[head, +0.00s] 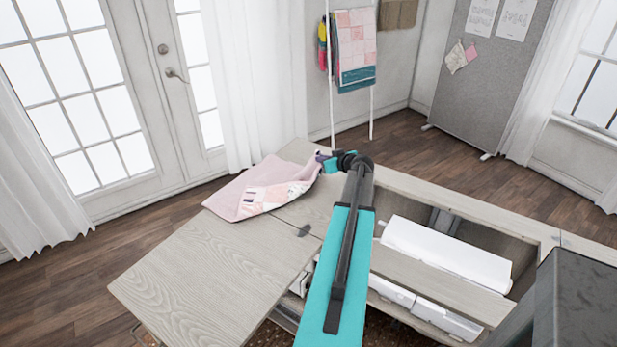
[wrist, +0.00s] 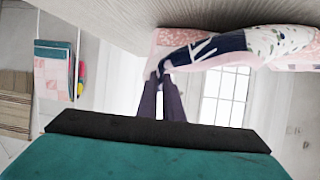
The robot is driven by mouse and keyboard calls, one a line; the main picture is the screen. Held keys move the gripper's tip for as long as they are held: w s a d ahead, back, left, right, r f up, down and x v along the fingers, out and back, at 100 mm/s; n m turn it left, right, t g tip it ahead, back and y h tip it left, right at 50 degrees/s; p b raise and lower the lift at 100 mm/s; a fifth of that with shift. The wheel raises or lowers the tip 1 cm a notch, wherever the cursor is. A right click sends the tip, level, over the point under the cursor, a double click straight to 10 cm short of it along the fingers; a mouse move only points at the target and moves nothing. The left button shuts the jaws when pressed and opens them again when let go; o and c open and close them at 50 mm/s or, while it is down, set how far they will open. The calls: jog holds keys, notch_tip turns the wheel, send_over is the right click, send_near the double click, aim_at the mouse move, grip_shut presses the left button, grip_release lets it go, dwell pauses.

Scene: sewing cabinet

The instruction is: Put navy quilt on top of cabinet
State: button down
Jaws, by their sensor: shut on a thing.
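The quilt (head: 240,197) lies partly on the cabinet top in the head view. It is mostly pink, with a patchwork strip carrying navy and floral patches. Its right corner is raised at my gripper (head: 323,160). In the wrist view, my gripper (wrist: 165,88) has its dark fingers closed at the quilt's navy patch (wrist: 205,50). The cabinet (head: 200,270) is pale wood with a leaf spread out to the left. The quilt covers part of its far left surface, and its left side reaches the edge there. The fingertips are small and partly hidden in the head view.
The cabinet's open well (head: 470,225) holds a white sewing machine (head: 445,252) to the right of my arm. A rack with hanging quilts (head: 356,45) stands behind. A grey pinboard (head: 490,75) stands at the back right. The front left leaf is clear.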

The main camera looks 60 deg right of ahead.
jog(key=shift+w+d+f+p, duration=0.15)
jog(key=shift+f+p, duration=0.3)
jog(key=shift+f, duration=0.45)
jog(key=shift+w+d+f+p, duration=0.15)
jog(key=shift+f+p, duration=0.25)
jog(key=shift+f, duration=0.45)
jog(key=shift+s, duration=0.1)
jog(key=c, duration=1.2)
grip_release()
jog(key=shift+s, duration=0.1)
